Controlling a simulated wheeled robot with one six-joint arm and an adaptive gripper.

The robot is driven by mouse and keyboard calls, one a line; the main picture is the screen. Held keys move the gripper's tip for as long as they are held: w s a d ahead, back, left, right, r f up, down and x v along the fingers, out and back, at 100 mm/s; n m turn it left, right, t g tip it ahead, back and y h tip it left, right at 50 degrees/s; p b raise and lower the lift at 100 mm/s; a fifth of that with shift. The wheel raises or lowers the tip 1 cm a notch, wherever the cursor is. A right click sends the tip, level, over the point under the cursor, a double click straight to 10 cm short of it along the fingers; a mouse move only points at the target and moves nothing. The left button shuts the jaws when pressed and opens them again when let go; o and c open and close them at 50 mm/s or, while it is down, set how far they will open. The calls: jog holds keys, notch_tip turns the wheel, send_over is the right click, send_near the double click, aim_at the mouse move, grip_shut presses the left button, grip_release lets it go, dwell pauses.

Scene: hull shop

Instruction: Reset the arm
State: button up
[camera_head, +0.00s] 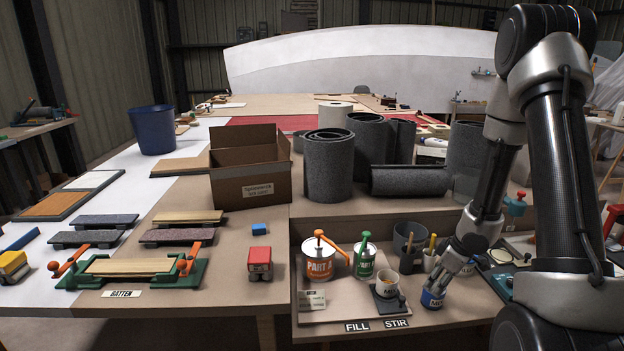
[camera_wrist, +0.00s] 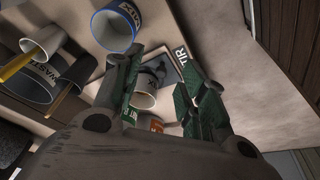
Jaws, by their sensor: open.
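My gripper (camera_head: 442,279) is low over the right side of the bench, beside and partly in front of a small blue-labelled cup (camera_head: 432,298). In the wrist view my gripper (camera_wrist: 160,75) has its two green fingers spread apart with nothing held between them. A pale cup (camera_head: 387,284) stands on a dark pad behind the STIR label. It also shows in the wrist view (camera_wrist: 147,92), beyond the gap between the fingers. The blue-rimmed cup (camera_wrist: 114,29) is off to one side of the fingers. I cannot tell whether the gripper touches it.
Orange PART A can (camera_head: 318,262) and green-labelled can (camera_head: 364,261), both with pumps, stand left of the pad. Cardboard box (camera_head: 250,175) and grey rolls (camera_head: 329,168) stand further back.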

jog(key=s+d+r+m+g+h, duration=0.3)
jog(key=s+d+h, duration=0.1)
jog(key=s+d, duration=0.35)
jog(key=s+d+r+m, duration=0.25)
jog(key=s+r, duration=0.25)
jog(key=r, duration=0.5)
jog(key=s+a+r+m+t+y, duration=0.1)
jog(key=s+a+r+t, duration=0.1)
jog(key=s+a+r, duration=0.2)
jog(key=s+a+r+m+t+y, duration=0.1)
jog(key=s+a+r, duration=0.4)
jog(key=a+r, duration=0.5)
jog(key=shift+s+r+m+t, duration=0.2)
jog(key=shift+r+m+t, duration=0.55)
jog(key=shift+r, duration=2.7)
